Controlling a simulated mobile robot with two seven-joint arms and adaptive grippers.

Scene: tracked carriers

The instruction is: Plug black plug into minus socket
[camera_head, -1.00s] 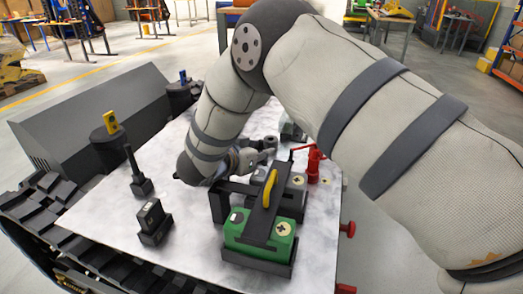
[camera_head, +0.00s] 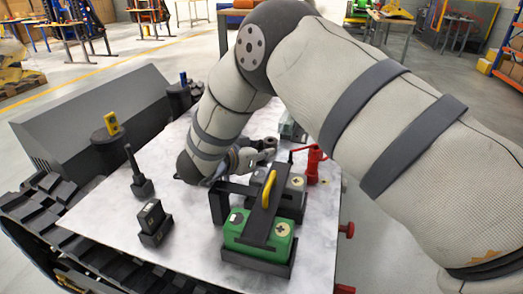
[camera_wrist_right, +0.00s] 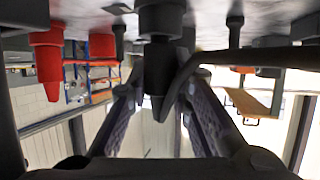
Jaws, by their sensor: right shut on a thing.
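My right gripper (camera_wrist_right: 160,112) is shut on the black plug (camera_wrist_right: 158,72) in the right wrist view. The plug hangs between the two fingers, its tapered end towards the picture's bottom, and a dark cable curves off to the right. A wider dark cylinder (camera_wrist_right: 160,18) sits directly above it; I cannot tell whether this is the minus socket or whether the plug is seated in it. In the head view my right gripper (camera_head: 240,163) is small and partly hidden by my own forearm, near the grey block. My left gripper is not in view.
A green battery (camera_head: 240,240) in a black holder with a yellow handle (camera_head: 268,188) stands in front on the light table (camera_head: 190,265). A red clamp-like part (camera_head: 313,163) is at the right. A small black box (camera_head: 153,217) stands left. Red plug-like parts (camera_wrist_right: 46,68) hang left in the wrist view.

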